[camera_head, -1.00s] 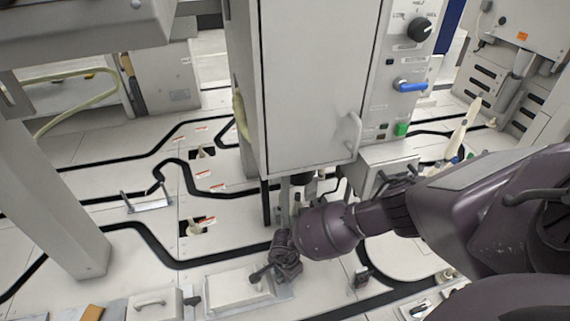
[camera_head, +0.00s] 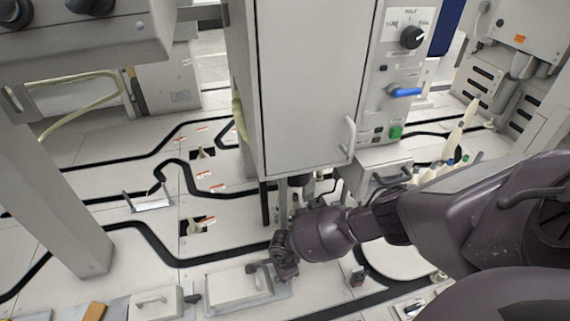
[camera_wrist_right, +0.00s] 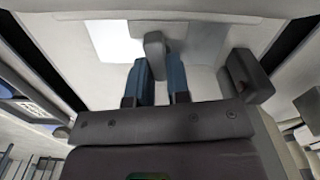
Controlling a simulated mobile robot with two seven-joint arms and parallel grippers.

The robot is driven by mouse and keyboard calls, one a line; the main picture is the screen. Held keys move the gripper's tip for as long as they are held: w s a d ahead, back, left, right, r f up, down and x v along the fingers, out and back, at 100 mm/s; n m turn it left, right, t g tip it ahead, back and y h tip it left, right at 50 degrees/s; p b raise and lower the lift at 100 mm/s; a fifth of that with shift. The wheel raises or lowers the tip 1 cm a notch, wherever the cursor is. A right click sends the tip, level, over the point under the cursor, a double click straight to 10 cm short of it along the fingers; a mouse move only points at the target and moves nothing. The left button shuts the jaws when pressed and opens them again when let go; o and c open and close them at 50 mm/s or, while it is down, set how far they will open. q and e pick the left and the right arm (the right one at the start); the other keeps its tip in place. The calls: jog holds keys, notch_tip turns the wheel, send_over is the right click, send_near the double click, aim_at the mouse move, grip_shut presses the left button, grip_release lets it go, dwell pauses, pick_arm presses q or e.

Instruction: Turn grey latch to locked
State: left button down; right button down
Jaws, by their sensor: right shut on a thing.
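The grey latch (camera_wrist_right: 154,46) is a small rounded grey lever against a pale panel in the right wrist view. My right gripper (camera_wrist_right: 160,66) has its two blue fingers at the latch and is shut on it, one finger to each side. In the head view my right gripper (camera_head: 262,268) is low over the right end of a flat white lidded box (camera_head: 235,286) on the floor panel. There the wrist largely hides the latch, and its exact angle cannot be told. My left gripper is not in view.
A tall white cabinet (camera_head: 305,90) with a handle (camera_head: 349,138) stands just behind my right arm. A control panel with a black knob (camera_head: 412,37) and a blue handle (camera_head: 404,92) is at its right. Another handled white box (camera_head: 155,304) lies to the left.

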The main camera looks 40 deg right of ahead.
jog(key=shift+r+m+p, duration=0.1)
jog(key=shift+m+p, duration=0.2)
jog(key=shift+m, duration=0.5)
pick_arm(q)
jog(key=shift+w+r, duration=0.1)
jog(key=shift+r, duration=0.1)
pick_arm(e)
jog(key=shift+s+m, duration=0.1)
jog(key=shift+m, duration=0.2)
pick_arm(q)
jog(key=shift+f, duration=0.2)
pick_arm(e)
jog(key=c, duration=1.1)
grip_release()
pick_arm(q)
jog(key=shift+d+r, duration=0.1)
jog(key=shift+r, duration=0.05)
